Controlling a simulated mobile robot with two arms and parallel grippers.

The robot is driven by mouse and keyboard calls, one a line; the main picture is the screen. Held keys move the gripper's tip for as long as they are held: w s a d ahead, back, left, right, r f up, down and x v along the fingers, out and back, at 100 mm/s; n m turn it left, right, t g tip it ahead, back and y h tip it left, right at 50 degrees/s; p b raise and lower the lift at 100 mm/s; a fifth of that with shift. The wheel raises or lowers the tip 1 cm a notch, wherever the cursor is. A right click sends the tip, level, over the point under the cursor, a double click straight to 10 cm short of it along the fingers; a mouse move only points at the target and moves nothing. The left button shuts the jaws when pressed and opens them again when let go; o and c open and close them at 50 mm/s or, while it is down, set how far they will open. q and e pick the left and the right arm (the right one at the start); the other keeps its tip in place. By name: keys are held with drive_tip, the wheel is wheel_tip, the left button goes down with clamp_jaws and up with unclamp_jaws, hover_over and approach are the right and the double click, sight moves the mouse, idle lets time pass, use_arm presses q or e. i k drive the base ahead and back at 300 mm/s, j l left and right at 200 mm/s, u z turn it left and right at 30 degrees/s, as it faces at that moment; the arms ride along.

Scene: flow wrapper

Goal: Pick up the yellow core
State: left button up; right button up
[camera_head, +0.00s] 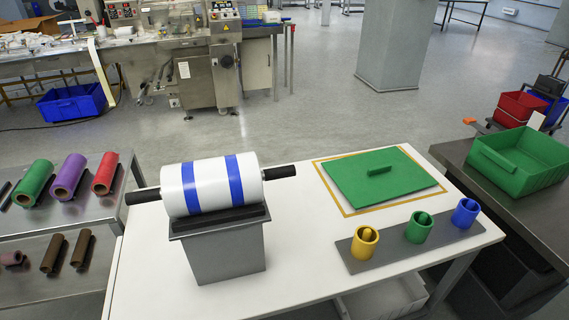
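The yellow core (365,250) is a short hollow cylinder standing upright at the left end of a flat grey holder (392,258) on the white table (312,285). A peg shows inside its open top. A similar green core (419,233) stands in the middle of the holder and a blue core (465,218) at its right end. Neither of my grippers is in view.
A white roll with blue bands (208,185) rests on a grey stand (222,258), its black shaft ends sticking out. A green panel with a handle (375,185) lies behind the cores. A green bin (525,160) stands on the right table. Shelves with rolls (72,178) are left.

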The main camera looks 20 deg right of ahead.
sight(362, 251)
drive_tip(key=k+j+z, duration=0.1)
drive_tip(key=z, duration=1.4)
drive_tip(key=k+l, duration=0.05)
